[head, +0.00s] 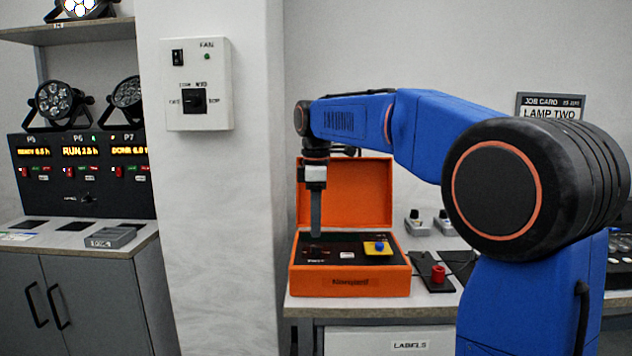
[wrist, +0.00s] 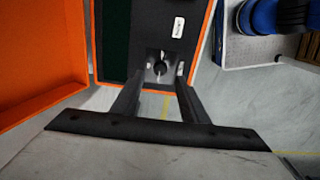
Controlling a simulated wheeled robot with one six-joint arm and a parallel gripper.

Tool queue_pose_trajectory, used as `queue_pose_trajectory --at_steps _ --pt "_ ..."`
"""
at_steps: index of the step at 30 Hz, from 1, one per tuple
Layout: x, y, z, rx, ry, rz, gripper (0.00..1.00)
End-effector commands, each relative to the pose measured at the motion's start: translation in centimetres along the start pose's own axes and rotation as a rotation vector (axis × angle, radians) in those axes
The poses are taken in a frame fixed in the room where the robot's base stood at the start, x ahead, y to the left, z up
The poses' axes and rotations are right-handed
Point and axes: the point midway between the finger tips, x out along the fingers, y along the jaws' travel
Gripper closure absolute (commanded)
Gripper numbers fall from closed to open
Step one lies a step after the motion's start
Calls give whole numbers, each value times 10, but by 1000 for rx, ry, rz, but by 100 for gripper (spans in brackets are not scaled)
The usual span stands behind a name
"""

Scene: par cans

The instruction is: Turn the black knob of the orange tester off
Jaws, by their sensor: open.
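The orange tester (head: 350,283) is an open case on the bench, its lid raised at the back and a dark panel inside. My gripper (head: 316,235) points down over the left part of this panel. In the wrist view the black knob (wrist: 160,67) sits on a small grey plate on the panel. The open fingertips of my gripper (wrist: 162,74) are on either side of it, and I cannot tell whether they touch it. The knob's pointer direction is too small to read. In the head view I cannot make out the knob behind my fingers.
A yellow block with a blue top (head: 377,248) sits on the panel's right side. A pillar with a fan box (head: 197,84) is at left. The raised lid (head: 345,190) stands close behind my gripper.

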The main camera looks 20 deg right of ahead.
Motion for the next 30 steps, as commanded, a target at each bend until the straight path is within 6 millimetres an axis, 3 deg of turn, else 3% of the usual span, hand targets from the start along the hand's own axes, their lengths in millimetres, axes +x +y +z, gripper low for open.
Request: queue_pose_trajectory --at_steps 15,21,30 --pt "-98 1 0 0 1 2 60" --pt "-116 1 0 0 0 0 60" --pt "-120 0 0 0 0 0 60"
